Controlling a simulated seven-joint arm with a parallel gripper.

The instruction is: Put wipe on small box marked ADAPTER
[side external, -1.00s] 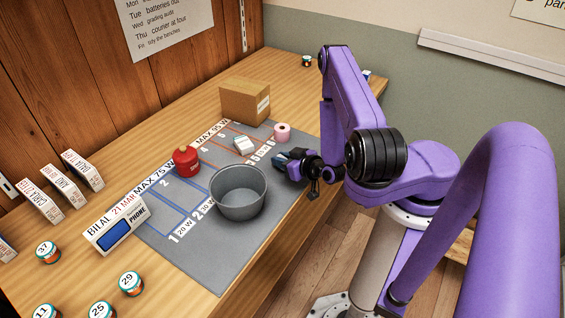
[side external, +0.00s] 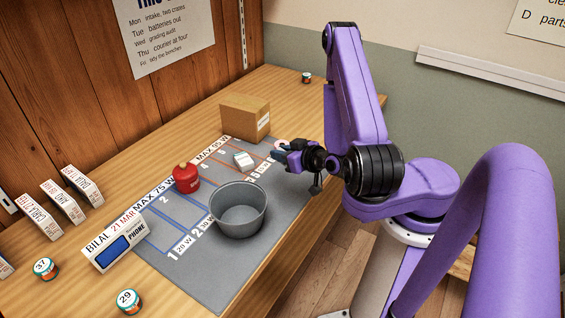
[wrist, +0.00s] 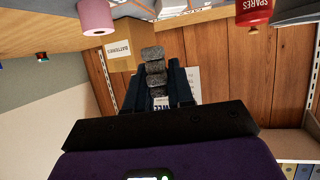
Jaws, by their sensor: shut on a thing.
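My gripper (side external: 282,153) is at the right edge of the grey mat, above the table. In the wrist view its dark fingers are shut on a grey, folded-looking piece (wrist: 153,66), which appears to be the wipe. In the side view the wipe is hard to make out at the fingertips. A small white box (side external: 244,160) sits on the mat, to the left of my gripper and apart from it. Its marking is too small to read, so I cannot tell whether it says ADAPTER.
A cardboard box (side external: 246,115), labelled BATTERIES in the wrist view, stands behind the mat (side external: 205,271). A pink roll (wrist: 96,17) is near my gripper. A red container (side external: 186,179) and a grey bowl (side external: 238,208) stand on the mat.

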